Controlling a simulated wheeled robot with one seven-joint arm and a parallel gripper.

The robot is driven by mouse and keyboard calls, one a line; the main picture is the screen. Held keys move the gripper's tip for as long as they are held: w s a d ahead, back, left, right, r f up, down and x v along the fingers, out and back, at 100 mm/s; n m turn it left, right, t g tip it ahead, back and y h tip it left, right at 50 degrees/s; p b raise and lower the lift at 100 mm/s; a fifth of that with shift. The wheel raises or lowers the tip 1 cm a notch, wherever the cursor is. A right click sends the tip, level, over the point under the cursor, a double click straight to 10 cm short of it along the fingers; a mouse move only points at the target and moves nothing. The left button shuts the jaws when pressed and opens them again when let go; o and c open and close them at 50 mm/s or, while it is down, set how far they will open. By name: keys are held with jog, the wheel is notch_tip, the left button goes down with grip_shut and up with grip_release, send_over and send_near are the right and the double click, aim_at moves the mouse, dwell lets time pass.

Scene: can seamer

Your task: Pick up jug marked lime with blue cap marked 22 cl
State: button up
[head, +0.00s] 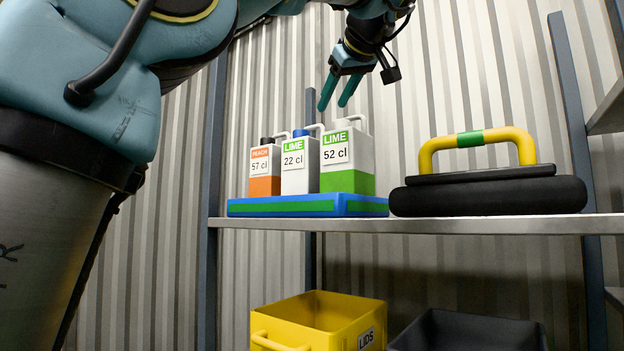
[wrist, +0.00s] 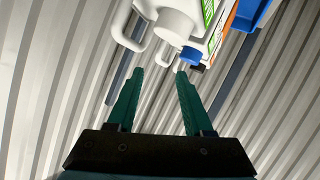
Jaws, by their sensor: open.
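The jug marked lime, 22 cl (head: 299,168) is white with a blue cap (head: 299,133) and stands in the middle of three jugs on a blue tray (head: 240,208). Its blue cap also shows in the wrist view (wrist: 191,55). The lime 52 cl jug (head: 347,162), with a white cap and green base, partly hides its right side. The peach 57 cl jug (head: 265,170), with a dark cap and orange base, is to its left. My gripper (head: 336,108) is open and empty, above the jugs; it also shows in the wrist view (wrist: 160,71), apart from them.
The tray is on a metal shelf (head: 450,226). A black object with a yellow and green handle (head: 478,140) lies to the right. Below are a yellow bin marked lids (head: 318,322) and a dark bin (head: 468,333). A corrugated wall stands behind.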

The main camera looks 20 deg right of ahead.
aim_at(322, 126)
jog(key=p+x, duration=0.1)
jog(key=x, duration=0.3)
jog(key=shift+w, duration=0.3)
jog(key=shift+p+x, duration=1.45)
jog(key=shift+x, duration=1.3)
jog(key=shift+s+d, duration=0.1)
jog(key=shift+d, duration=0.1)
jog(key=shift+c, duration=0.2)
grip_shut()
